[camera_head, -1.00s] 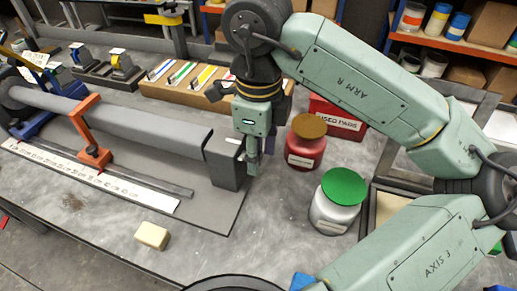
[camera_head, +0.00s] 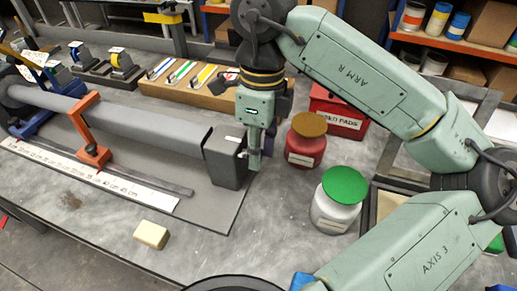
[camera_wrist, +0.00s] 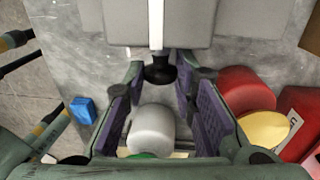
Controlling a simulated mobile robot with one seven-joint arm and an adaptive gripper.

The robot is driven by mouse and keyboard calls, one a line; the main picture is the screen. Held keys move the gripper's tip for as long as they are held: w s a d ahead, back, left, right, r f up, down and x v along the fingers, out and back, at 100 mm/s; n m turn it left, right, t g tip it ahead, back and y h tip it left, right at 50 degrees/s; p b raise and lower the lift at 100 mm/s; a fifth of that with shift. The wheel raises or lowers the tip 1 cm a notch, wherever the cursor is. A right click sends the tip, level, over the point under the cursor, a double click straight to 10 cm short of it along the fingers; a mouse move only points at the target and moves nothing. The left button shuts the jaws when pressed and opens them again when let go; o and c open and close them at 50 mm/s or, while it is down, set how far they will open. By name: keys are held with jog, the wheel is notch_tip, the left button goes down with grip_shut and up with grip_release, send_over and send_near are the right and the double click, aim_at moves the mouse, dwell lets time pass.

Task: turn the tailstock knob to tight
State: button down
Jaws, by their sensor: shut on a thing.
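The grey tailstock block (camera_head: 224,160) stands at the right end of the long grey bed, and in the wrist view it fills the top (camera_wrist: 190,22), with a pale stripe (camera_wrist: 155,25) down its face. The dark round knob (camera_wrist: 160,70) sticks out of that face. My gripper (camera_wrist: 160,78) is shut on the knob, its purple-padded fingers on either side of it. In the head view my gripper (camera_head: 254,158) hangs at the block's right end and the knob is hidden. No tight marking can be read.
A red jar (camera_head: 306,150) and a white jar with a green lid (camera_head: 338,205) stand close to the right of my gripper. A red box (camera_head: 338,115) is behind them. A cream block (camera_head: 151,235) lies in front, with bare bench around it. An orange clamp (camera_head: 93,150) holds the tube.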

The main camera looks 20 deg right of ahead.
jog(key=g+y, duration=0.2)
jog(key=g, duration=0.1)
jog(key=g+y, duration=0.1)
jog(key=shift+w+d, duration=0.25)
jog(key=shift+w, duration=0.15)
jog(key=g+y, duration=0.1)
jog(key=g, duration=0.1)
jog(key=g+y, duration=0.1)
jog(key=g, duration=0.1)
jog(key=shift+w+d+f+y+p, duration=0.2)
jog(key=shift+f+y+p, duration=0.1)
jog(key=shift+f+p, duration=0.1)
jog(key=shift+f+g, duration=0.1)
jog(key=shift+g, duration=0.3)
jog(key=c, duration=1.3)
grip_release()
